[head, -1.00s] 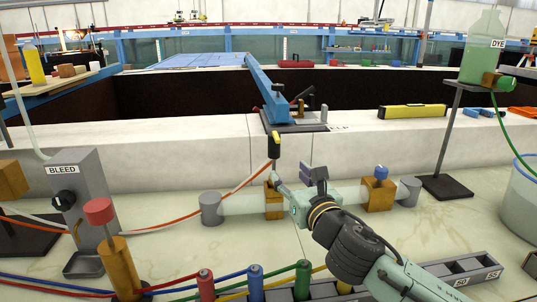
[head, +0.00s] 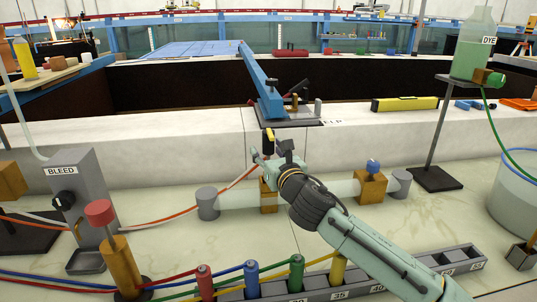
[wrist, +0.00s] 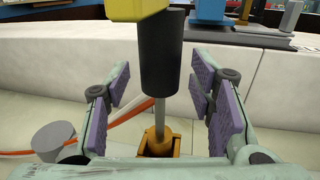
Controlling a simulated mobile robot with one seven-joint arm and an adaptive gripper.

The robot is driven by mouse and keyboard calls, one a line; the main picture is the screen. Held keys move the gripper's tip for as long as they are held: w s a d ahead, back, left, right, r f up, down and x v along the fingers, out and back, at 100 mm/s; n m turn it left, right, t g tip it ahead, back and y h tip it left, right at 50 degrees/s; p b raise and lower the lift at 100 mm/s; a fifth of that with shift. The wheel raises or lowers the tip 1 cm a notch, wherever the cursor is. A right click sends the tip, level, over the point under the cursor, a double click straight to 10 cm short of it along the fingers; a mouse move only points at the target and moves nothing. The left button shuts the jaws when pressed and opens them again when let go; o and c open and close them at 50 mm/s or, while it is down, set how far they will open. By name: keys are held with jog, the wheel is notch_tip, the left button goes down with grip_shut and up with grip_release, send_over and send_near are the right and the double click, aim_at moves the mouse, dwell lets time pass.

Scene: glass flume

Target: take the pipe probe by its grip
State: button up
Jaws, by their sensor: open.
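The pipe probe stands upright, with a black grip (wrist: 161,55), a yellow top (wrist: 138,9) and a thin grey rod (wrist: 160,118). Its rod goes down into a brass fitting (wrist: 158,143) on the pale pipe. In the head view the yellow top (head: 268,135) shows just beyond my gripper (head: 270,158), and much of the probe is hidden. In the wrist view my gripper (wrist: 160,88) is open, with a purple pad on each side of the probe. Gaps show between the pads and the black grip.
A second brass fitting (head: 370,187) with a blue knob sits on the pipe at right. A grey bleed box (head: 77,190) and a red-topped brass post (head: 122,265) stand at left. Colored posts in a numbered rack (head: 380,285) are in front. A white ledge (head: 180,140) runs behind.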

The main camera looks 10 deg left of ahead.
jog(key=shift+c, duration=0.4)
grip_shut()
